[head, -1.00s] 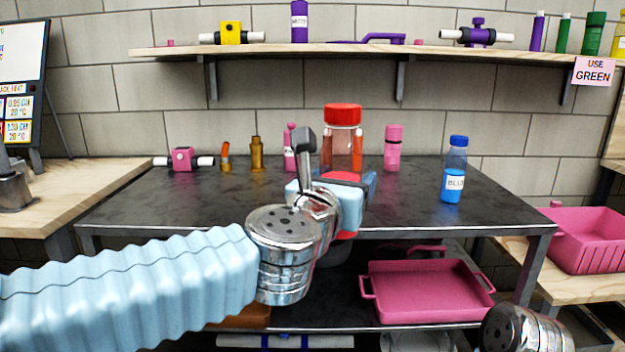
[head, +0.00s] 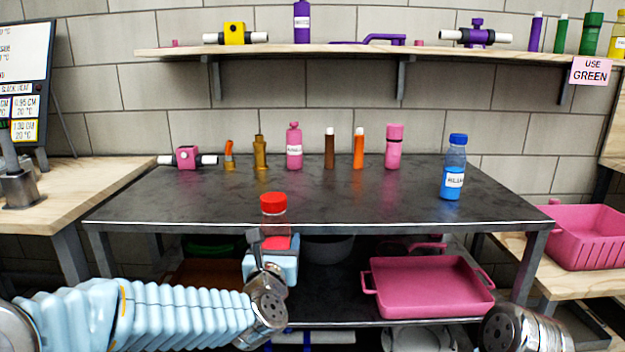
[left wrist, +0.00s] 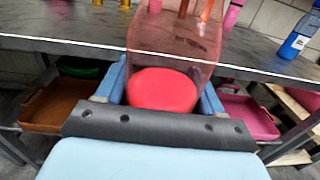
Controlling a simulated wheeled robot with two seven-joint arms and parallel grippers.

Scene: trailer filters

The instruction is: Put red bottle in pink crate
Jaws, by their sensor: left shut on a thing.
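The red bottle (head: 274,217), clear with a red cap, is held upright in front of the dark table's front edge in the head view. In the left wrist view the bottle (left wrist: 165,88) shows red at its bottom, between two blue fingers. My left gripper (head: 272,243) is shut on it; the wrist partly hides the lower bottle in the head view. The pink crate (head: 588,260), with slotted sides, stands on a wooden bench at the far right, well away from the bottle. My right gripper is out of view.
The dark table (head: 350,205) bears several small bottles along its back and a blue bottle (head: 453,180) at right. A pink tray (head: 428,290) lies on the lower shelf. The middle of the tabletop is clear. A shelf (head: 380,49) runs along the wall.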

